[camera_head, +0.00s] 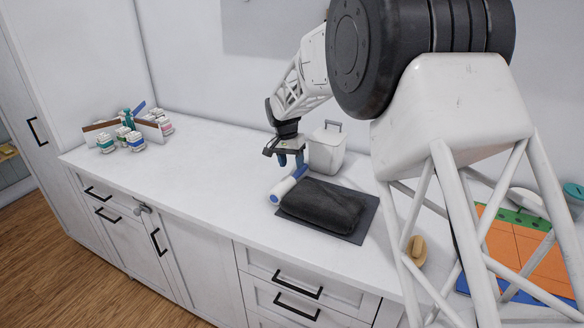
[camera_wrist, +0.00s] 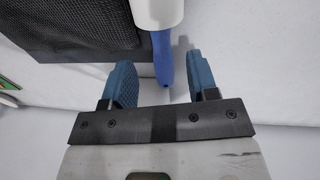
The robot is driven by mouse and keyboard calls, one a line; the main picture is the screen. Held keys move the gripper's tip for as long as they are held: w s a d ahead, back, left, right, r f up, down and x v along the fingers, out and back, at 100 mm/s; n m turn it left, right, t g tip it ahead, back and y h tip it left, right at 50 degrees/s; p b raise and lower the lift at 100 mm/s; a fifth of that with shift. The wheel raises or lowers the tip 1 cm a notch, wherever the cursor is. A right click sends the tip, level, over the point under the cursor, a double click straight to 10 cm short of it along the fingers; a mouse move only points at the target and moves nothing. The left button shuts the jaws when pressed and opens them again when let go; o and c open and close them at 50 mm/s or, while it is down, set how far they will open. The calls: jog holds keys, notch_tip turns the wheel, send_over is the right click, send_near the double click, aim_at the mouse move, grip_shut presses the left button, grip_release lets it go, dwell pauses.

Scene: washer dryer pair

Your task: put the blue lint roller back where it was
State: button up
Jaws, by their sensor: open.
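The lint roller has a white roll (camera_head: 281,190) and a blue handle (camera_wrist: 162,60). In the head view it lies on the counter along the left edge of a dark grey mat, beside a folded black cloth. My gripper (camera_head: 291,160) is over the handle end of the roller, in front of a white bin. In the wrist view my gripper (camera_wrist: 162,80) is open, with a blue finger on each side of the handle's tip. The handle lies between the fingers, with a gap on both sides. I cannot tell the height of the fingers above the counter.
The black cloth (camera_head: 322,206) lies on the mat (camera_head: 364,226). A white lidded bin (camera_head: 326,150) stands close behind my gripper. Several small bottles (camera_head: 136,141) stand at the far left. A tan object (camera_head: 417,251) lies right of the mat. The counter's left middle is clear.

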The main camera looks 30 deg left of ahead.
notch_tip(320, 180, up, 10)
jog(key=a, duration=0.1)
jog(key=shift+a+r, duration=0.2)
jog(key=shift+a, duration=0.1)
dwell(0.9)
jog(key=s+d+r, duration=0.4)
jog(key=d, duration=0.9)
jog(key=s+d+r+t+y, duration=0.1)
jog(key=s+d+r, duration=0.35)
jog(key=d, duration=0.75)
jog(key=s+d+r, duration=0.3)
jog(key=s+d, duration=0.2)
jog(key=d, duration=0.8)
jog(key=s+d+f, duration=0.4)
jog(key=s+d, duration=0.6)
jog(key=s, duration=0.4)
jog(key=s+d+f+t, duration=0.1)
jog(key=s+d+f, duration=0.3)
jog(key=s+d, duration=0.7)
jog(key=shift+s+t+y, duration=0.3)
jog(key=shift+s, duration=1.75)
